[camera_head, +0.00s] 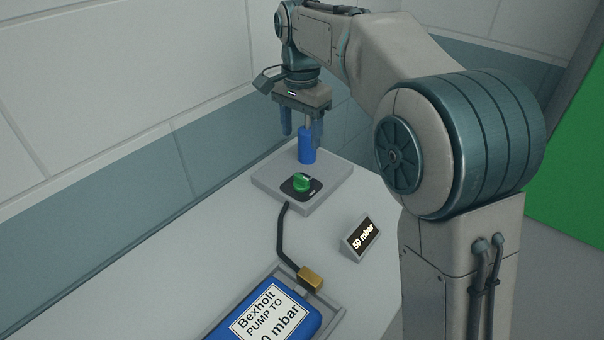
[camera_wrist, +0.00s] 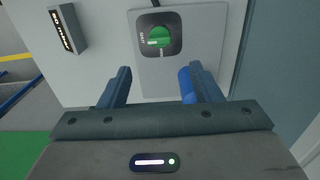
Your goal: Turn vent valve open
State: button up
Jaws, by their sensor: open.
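The vent valve is a green round knob (camera_head: 302,183) on a dark square plate, on top of a grey block (camera_head: 335,178). In the wrist view the knob (camera_wrist: 159,37) shows a pale mark toward its left side; small lettering beside it is too small to read. My gripper (camera_head: 302,130) is open and points down above the far part of the block, beyond the knob and apart from it. In the wrist view the knob lies ahead of the gap between my fingers (camera_wrist: 159,70).
A small display (camera_head: 361,238) reading "50 mbar" stands right of the block. A black hose (camera_head: 284,235) runs from the block to a brass fitting (camera_head: 311,276) at a blue labelled pack (camera_head: 262,322) in a grey tray. A wall (camera_head: 130,190) rises behind the bench at left.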

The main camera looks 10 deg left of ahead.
aim_at(301, 176)
notch_tip(301, 176, down, 12)
jog(key=shift+r+b, duration=0.15)
jog(key=shift+b, duration=0.3)
jog(key=shift+c, duration=0.4)
jog(key=c, duration=0.9)
